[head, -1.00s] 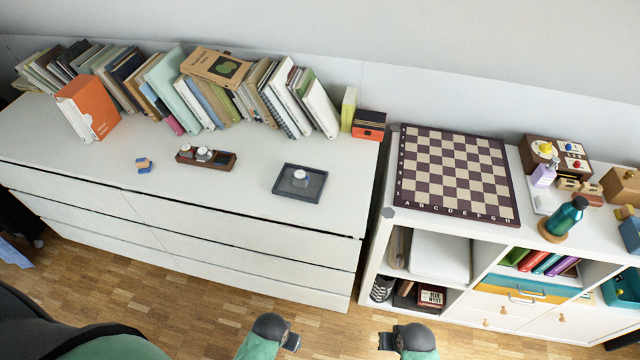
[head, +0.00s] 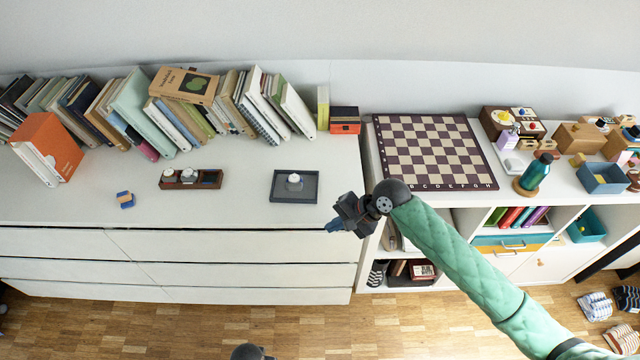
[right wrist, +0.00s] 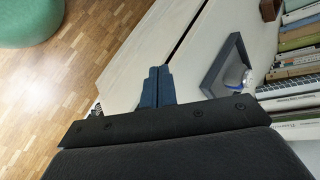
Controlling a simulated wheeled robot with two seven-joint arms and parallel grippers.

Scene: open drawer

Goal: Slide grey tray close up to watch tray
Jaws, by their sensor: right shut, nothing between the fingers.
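The grey tray (head: 278,196) lies flat on the white dresser top, right of its middle, with a small white-topped round item (head: 294,181) in it. The brown watch tray (head: 211,179) lies to its left with a clear gap between them; it holds watches in its left part. My right gripper (head: 334,226) is at the dresser's front right edge, below and right of the grey tray, apart from it. Its blue fingers are shut and empty. The right wrist view shows the closed fingers (right wrist: 157,87) and the grey tray (right wrist: 214,75) beyond them. My left gripper does not show clearly.
A small blue and wooden block (head: 125,200) lies left of the watch tray. A row of books (head: 190,115) stands along the back. A chessboard (head: 432,150) lies on the white shelf to the right. The dresser top between the two trays is bare.

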